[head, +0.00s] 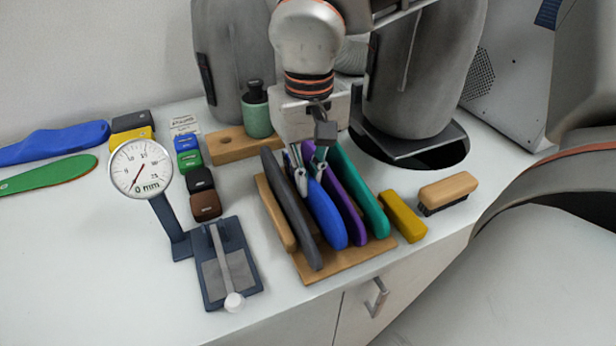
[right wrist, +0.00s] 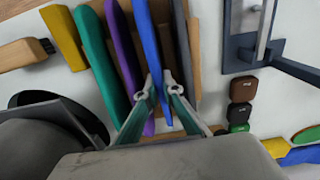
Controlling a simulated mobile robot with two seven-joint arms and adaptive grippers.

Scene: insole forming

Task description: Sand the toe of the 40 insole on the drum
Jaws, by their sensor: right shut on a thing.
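A wooden rack (head: 345,262) holds several insoles on edge: dark grey (head: 285,205), blue (head: 327,214), purple (head: 345,205) and teal (head: 362,195). My right gripper (head: 309,180) reaches down into the rack from behind. In the right wrist view its two fingers (right wrist: 160,80) stand on either side of the blue insole (right wrist: 147,42) and are shut on it. The blue insole is still between its neighbours in the rack. No size 40 mark is readable on it. I cannot tell which part is the sanding drum. My left gripper is out of view.
A dial gauge (head: 141,168) with a clamp base (head: 228,262) stands left of the rack. A yellow block (head: 403,216) and a brush (head: 448,190) lie right of it.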

